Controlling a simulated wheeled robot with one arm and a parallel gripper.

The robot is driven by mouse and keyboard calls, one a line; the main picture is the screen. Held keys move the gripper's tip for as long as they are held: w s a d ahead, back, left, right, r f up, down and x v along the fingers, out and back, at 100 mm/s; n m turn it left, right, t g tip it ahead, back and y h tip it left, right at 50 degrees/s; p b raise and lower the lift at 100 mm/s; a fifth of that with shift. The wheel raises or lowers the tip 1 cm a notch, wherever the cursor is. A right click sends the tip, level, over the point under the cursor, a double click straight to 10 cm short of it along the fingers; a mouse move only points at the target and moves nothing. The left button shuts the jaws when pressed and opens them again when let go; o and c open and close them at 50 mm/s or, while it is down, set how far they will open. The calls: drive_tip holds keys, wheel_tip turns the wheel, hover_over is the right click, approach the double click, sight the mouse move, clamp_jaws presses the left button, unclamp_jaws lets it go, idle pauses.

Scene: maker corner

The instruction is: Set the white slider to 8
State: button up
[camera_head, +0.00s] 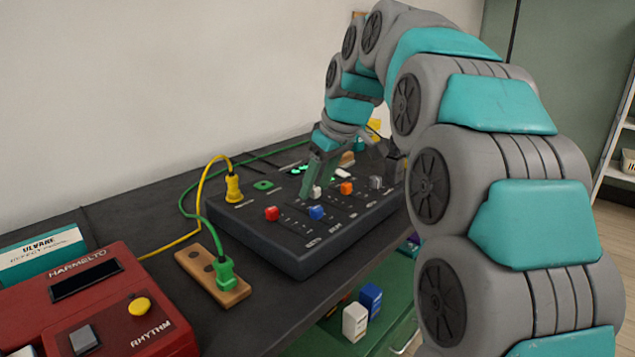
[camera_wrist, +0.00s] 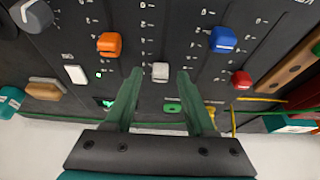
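The dark mixer panel (camera_head: 300,262) lies on the black bench with several coloured slider caps. The white slider cap (camera_wrist: 160,72) sits in its slot, near the end closest to my gripper's palm in the wrist view. It also shows just below my fingertips in the head view (camera_head: 316,192). My gripper (camera_wrist: 159,76) has its two green fingers apart, one on each side of the white cap, with a visible gap on both sides. In the head view my gripper (camera_head: 318,182) points down at the panel. The scale marks are too small to read.
Beside it are an orange cap (camera_wrist: 109,44), a blue cap (camera_wrist: 223,39) and a red cap (camera_wrist: 241,80). A white switch (camera_wrist: 75,74) and a grey knob (camera_wrist: 36,16) are also on the panel. Yellow (camera_head: 234,188) and green (camera_head: 225,272) plugs trail cables at the left.

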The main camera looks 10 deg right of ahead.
sight(329, 204)
drive_tip(key=shift+r, duration=0.1)
drive_tip(key=v, duration=0.7)
drive_tip(key=shift+r, duration=0.25)
drive_tip(key=shift+s, duration=0.2)
